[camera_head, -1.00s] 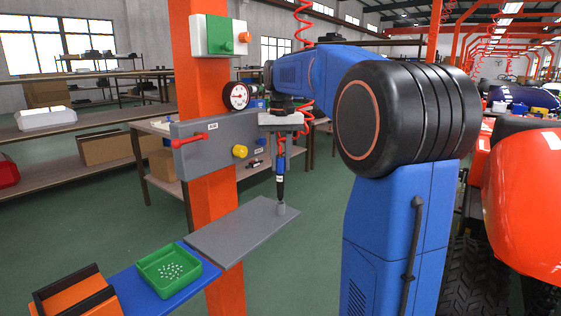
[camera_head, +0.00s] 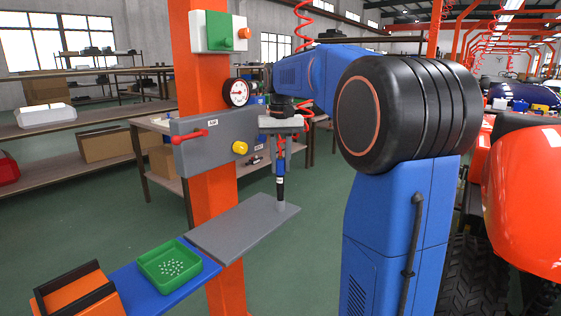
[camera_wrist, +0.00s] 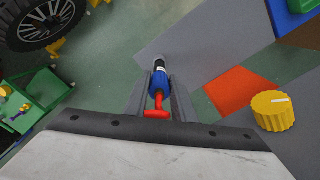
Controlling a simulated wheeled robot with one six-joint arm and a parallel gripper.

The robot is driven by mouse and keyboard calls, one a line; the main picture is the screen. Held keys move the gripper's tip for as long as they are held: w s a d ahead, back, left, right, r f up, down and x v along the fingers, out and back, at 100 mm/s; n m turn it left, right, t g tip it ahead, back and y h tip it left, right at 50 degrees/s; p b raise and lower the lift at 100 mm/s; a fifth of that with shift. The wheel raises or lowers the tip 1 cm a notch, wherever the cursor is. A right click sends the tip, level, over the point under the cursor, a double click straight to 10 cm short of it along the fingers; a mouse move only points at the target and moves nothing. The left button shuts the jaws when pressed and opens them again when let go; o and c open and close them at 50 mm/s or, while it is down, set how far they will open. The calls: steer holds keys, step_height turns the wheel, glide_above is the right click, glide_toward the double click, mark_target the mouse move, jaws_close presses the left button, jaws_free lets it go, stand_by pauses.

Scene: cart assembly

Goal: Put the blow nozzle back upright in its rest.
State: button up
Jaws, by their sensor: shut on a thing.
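The blow nozzle (camera_head: 280,187) has a blue body, a dark barrel with a white band, and a red part at its top. It hangs close to upright below my gripper (camera_head: 281,130), which is shut on it. In the wrist view my gripper (camera_wrist: 157,98) has its two fingers on either side of the nozzle's blue body (camera_wrist: 159,80). The rest (camera_head: 282,208) is a small grey cup near the right end of a grey shelf (camera_head: 235,228). The nozzle's lower end is at the cup; I cannot tell how deep it sits.
A green tray (camera_head: 169,266) of small parts is at the lower left.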

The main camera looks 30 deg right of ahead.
steer(key=shift+f, duration=1.4)
steer(key=o, duration=1.1)
steer(key=shift+o, duration=0.2)
step_height(320, 180, up, 17)
steer(key=shift+r, duration=0.2)
